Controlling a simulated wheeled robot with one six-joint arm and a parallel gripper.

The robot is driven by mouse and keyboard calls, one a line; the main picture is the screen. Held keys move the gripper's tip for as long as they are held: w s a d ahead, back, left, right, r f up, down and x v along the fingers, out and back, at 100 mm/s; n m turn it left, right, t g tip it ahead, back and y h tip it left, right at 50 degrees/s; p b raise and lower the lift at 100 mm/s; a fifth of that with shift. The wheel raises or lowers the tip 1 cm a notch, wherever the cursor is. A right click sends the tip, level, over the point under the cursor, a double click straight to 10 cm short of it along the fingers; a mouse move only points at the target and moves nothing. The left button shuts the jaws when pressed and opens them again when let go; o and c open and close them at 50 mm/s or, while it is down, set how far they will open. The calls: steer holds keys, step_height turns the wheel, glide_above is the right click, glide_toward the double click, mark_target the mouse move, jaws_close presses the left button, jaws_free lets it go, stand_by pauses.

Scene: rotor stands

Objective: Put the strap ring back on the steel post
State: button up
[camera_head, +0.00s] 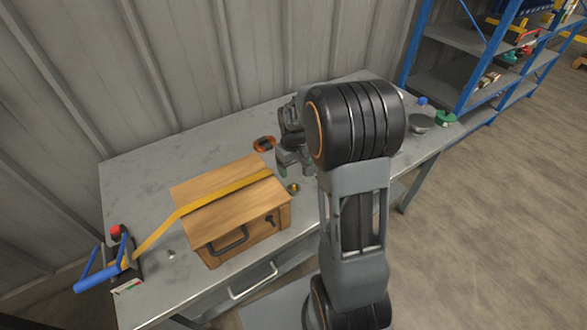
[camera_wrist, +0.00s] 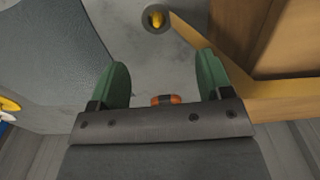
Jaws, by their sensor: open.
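A yellow strap (camera_head: 228,192) runs from the blue-handled fixture at the left over the wooden box (camera_head: 208,192). In the wrist view the strap (camera_wrist: 212,50) comes off the box and slants toward a dark round piece with a yellow centre (camera_wrist: 157,18). A small brass-coloured round piece (camera_head: 293,188) sits beside the box in the head view. I cannot tell which part is the ring, whether it touches the strap, or where the steel post is. My gripper (camera_head: 284,166) is at the box's right end; its green fingers (camera_wrist: 165,68) are apart, with nothing held between them.
An orange-and-black object (camera_head: 264,143) lies behind the box; an orange part shows below the fingers (camera_wrist: 165,99). The blue-handled fixture (camera_head: 100,265) has a red knob. A grey round dish (camera_head: 421,123) is at the bench's right end. The bench's back left is clear.

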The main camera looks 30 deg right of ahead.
mark_target(294, 186)
steer(key=shift+w+d+f, duration=0.15)
steer(key=shift+f, duration=0.25)
steer(key=shift+w+d+f, duration=0.1)
steer(key=shift+d+f, duration=0.05)
steer(key=shift+f, duration=0.2)
step_height(294, 186, down, 10)
steer(key=b, duration=0.7)
steer(key=shift+r, duration=0.15)
steer(key=c, duration=0.8)
steer(key=shift+r, duration=0.1)
steer(key=shift+r+p, duration=2.25)
steer(key=shift+r, duration=0.75)
steer(key=shift+a+f, duration=0.1)
